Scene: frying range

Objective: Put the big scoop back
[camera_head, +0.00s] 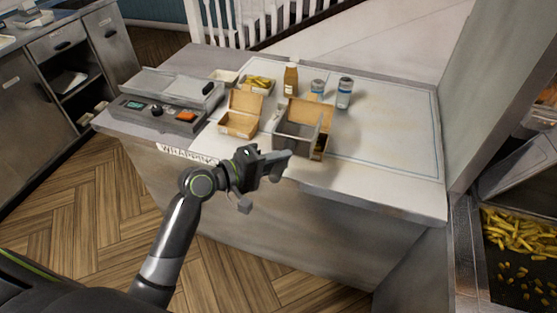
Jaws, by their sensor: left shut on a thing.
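The big scoop (291,133) is a grey, square-sided metal scoop near the front edge of the wrapping counter. My left gripper (277,163) is shut on it, just in front of the counter edge. The scoop is over or just in front of an open brown carton (312,106) and hides much of it; whether they touch I cannot tell. My right gripper is out of view.
Another open carton (238,123) stands left of the scoop, near a wrapping device (165,103). A tray of fries (257,83), a bottle (291,79) and two cans (345,92) stand behind. The counter's right side (395,130) is clear. A bin of loose fries (518,236) is at far right.

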